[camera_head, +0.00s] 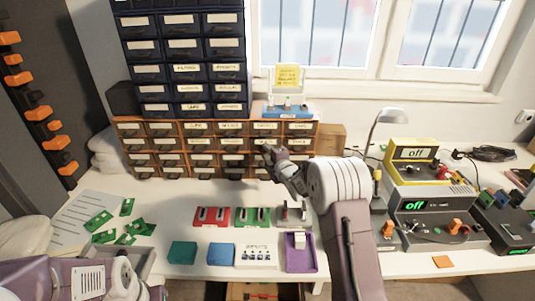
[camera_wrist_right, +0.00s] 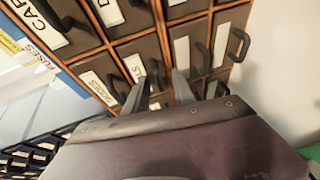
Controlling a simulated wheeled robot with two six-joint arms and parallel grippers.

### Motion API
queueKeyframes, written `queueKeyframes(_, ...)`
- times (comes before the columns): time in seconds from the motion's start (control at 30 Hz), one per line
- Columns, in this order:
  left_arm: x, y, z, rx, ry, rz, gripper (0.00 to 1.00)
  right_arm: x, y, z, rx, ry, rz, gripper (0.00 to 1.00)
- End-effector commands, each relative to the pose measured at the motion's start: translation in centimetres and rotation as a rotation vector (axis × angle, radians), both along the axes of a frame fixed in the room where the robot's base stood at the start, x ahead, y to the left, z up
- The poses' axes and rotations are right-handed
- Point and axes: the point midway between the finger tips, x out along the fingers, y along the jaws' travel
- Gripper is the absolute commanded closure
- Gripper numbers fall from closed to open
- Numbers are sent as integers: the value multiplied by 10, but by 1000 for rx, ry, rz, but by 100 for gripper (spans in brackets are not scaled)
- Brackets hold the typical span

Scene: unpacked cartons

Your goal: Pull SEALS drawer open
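The wooden drawer cabinet (camera_head: 183,144) stands against the wall, with rows of small dark-fronted, white-labelled drawers. Its labels are too small or cut off to tell which drawer is SEALS. My right gripper (camera_head: 268,153) is at the right part of the cabinet front and hides some drawers. In the right wrist view its two fingers (camera_wrist_right: 160,90) are apart, pointing at the drawer fronts, with a dark pull handle (camera_wrist_right: 154,78) close by them. I cannot tell whether they touch it. The drawers near it look shut. My left arm shows at the bottom left, its fingers out of sight.
Dark drawer units (camera_head: 185,60) and a blue stand with a yellow note (camera_head: 287,75) sit on the cabinet. A cardboard box (camera_head: 331,138) and a lamp (camera_head: 388,115) stand to its right. Trays, blocks and green boards lie on the table in front.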

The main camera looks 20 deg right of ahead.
Motion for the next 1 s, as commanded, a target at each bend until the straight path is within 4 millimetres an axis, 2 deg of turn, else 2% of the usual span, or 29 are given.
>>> queueKeyframes(0.03,0,0,0,0,0,0,100,0,0,0,0,0,0,70)
queueKeyframes(0.13,0,0,0,0,0,0,100,0,0,0,0,0,0,97)
queueKeyframes(0.17,0,0,0,0,0,0,100,0,0,0,0,0,0,100)
queueKeyframes(1.0,0,0,0,0,0,0,100,-1,0,0,0,0,0,100)
